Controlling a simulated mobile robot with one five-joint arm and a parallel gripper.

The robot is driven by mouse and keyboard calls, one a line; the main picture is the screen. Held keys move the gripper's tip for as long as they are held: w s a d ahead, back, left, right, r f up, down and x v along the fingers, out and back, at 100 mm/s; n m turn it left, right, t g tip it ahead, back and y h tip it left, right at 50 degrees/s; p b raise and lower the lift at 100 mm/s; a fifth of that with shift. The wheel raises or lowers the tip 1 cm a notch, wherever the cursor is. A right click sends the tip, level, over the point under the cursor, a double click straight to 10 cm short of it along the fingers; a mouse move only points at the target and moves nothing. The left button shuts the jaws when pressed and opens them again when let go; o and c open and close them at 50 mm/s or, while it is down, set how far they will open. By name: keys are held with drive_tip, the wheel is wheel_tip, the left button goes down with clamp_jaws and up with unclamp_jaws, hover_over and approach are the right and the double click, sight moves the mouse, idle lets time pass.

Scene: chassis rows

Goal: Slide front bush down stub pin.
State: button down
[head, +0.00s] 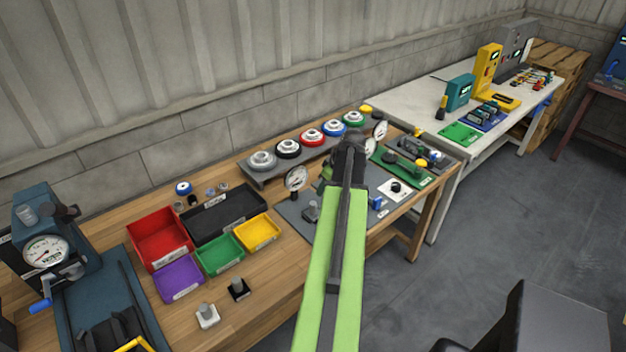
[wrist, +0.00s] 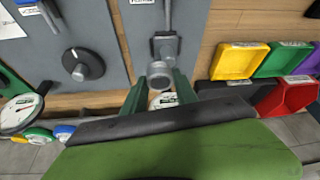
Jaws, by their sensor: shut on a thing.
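In the wrist view the two green fingers of my gripper (wrist: 160,92) are closed on a short grey metal cylinder, which looks like the bush (wrist: 161,83). Just beyond it is a grey metal block (wrist: 165,46) with a thin rod, which may be the stub pin's mount, on the grey board. Whether the bush is around the pin or only in line with it I cannot tell.
Red (head: 160,238), black, yellow, green and purple bins stand left of the board. A rack (head: 262,178) of coloured wheels runs behind it, with a dial gauge (head: 296,178) close by. A black knob (wrist: 82,65) is on the plate beside the block.

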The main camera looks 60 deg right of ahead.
drive_tip(key=w, duration=0.1)
drive_tip(key=w+a, duration=0.1)
drive_tip(key=w+r, duration=0.1)
drive_tip(key=shift+w+a, duration=0.25)
drive_tip(key=shift+w, duration=0.05)
drive_tip(key=b, duration=0.4)
hover_over(313, 203)
drive_tip(key=f, duration=0.4)
drive_tip(key=shift+s+f, duration=0.35)
drive_tip(key=shift+f+b, duration=1.15)
drive_tip(key=shift+b, duration=0.2)
drive_tip(key=shift+f+b, duration=0.75)
drive_tip(key=c, duration=0.9)
unclamp_jaws()
drive_tip(key=shift+r, duration=0.15)
